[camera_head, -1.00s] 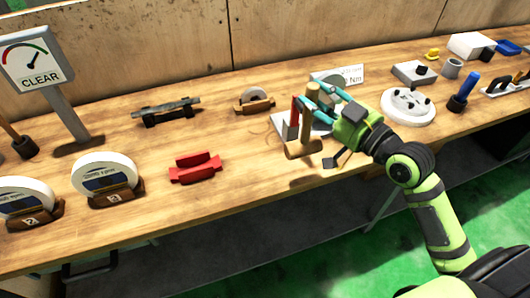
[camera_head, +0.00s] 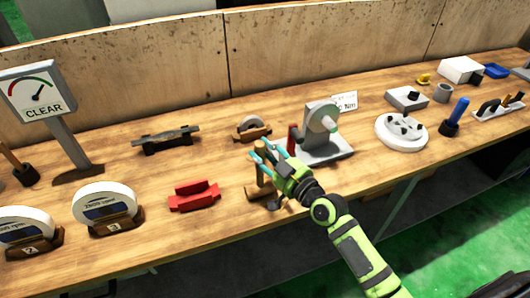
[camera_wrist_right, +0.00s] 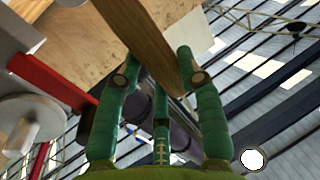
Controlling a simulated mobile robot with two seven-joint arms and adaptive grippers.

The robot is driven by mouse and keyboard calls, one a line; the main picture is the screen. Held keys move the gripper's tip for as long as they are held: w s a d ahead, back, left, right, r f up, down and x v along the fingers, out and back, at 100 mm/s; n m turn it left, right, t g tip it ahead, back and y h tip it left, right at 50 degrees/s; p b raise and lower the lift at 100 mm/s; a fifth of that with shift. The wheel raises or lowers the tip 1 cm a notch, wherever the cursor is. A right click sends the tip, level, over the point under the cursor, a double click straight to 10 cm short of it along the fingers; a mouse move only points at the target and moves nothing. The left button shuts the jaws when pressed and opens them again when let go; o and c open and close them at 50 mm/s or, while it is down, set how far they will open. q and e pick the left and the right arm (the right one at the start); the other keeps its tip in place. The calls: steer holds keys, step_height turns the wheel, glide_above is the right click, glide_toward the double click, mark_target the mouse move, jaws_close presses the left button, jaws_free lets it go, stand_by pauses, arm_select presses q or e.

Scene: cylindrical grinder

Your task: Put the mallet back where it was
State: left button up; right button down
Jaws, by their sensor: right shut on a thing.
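My right gripper (camera_head: 268,152) is shut on the wooden handle of the mallet. The mallet's brown head (camera_head: 256,193) hangs at the lower end of the handle, close over the front part of the bench; I cannot tell whether it touches the wood. In the right wrist view, the mallet's handle (camera_wrist_right: 142,38) runs between the teal fingers (camera_wrist_right: 157,70). My left gripper is not in view.
The grey wheel machine (camera_head: 325,145) with a red part stands just right of the gripper. The red cradle (camera_head: 194,195) is left of the mallet, and a small wheel on a wooden stand (camera_head: 253,129) is behind. A wooden-handled tool (camera_head: 22,173) with a dark end is far left.

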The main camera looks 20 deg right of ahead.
steer(key=shift+f, duration=0.15)
steer(key=c, duration=0.8)
jaws_free()
steer(key=b+v, duration=0.3)
steer(key=v, duration=0.9)
